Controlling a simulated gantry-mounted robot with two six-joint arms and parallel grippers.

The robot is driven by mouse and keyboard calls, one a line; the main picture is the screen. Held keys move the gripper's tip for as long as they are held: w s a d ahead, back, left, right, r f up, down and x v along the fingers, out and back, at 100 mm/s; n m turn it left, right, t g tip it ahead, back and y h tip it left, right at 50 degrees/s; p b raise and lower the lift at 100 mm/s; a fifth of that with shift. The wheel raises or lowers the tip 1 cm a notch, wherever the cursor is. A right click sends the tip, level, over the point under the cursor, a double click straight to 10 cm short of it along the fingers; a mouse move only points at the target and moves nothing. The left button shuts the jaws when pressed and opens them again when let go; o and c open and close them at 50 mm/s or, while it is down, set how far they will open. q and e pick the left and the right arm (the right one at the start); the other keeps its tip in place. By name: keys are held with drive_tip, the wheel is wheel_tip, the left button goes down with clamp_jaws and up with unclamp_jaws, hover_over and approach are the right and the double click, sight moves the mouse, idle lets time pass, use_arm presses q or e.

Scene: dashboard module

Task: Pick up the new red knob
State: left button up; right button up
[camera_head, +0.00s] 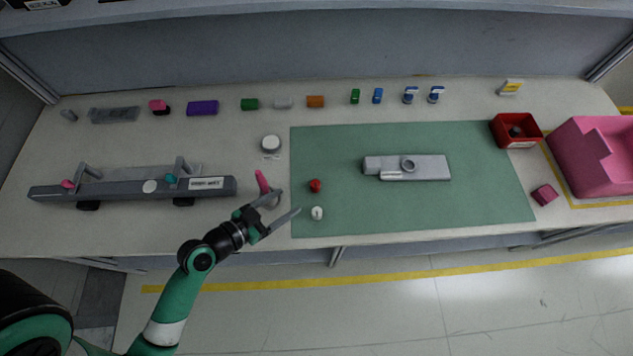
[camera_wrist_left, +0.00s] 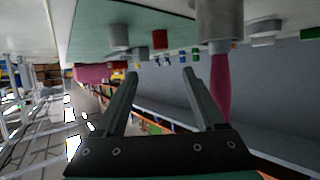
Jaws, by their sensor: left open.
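The red knob (camera_head: 315,185) sits on the left part of the green mat (camera_head: 480,205). It also shows as a small red block shape in the left wrist view (camera_wrist_left: 160,39). A white knob (camera_head: 317,213) stands just in front of it on the mat. My left gripper (camera_head: 291,202) is open and empty, to the left of both knobs near the mat's left edge. Its two fingers (camera_wrist_left: 158,88) show apart in the left wrist view. A pink-handled tool (camera_head: 262,182) stands right by the gripper. My right gripper is not in view.
A grey module (camera_head: 430,168) lies mid-mat. A long grey fixture (camera_head: 120,187) is on the left. A red bin (camera_head: 515,130) and a pink crate (camera_head: 595,160) are at the right. Several small coloured items line the back. The mat's front right is clear.

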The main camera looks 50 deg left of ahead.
sight(315, 184)
use_arm(q)
drive_tip(key=shift+w+a+f, duration=0.1)
drive_tip(key=shift+w+f, duration=0.1)
drive_tip(key=x, duration=0.5)
drive_tip(key=shift+w+f, duration=0.15)
drive_tip(key=shift+w, duration=0.25)
drive_tip(key=b+x, duration=0.1)
drive_tip(key=x, duration=0.4)
drive_tip(key=shift+a+f+b, duration=0.1)
drive_tip(key=shift+f+b, duration=0.1)
drive_tip(key=shift+b, duration=0.15)
drive_tip(key=shift+s, duration=0.1)
clamp_jaws()
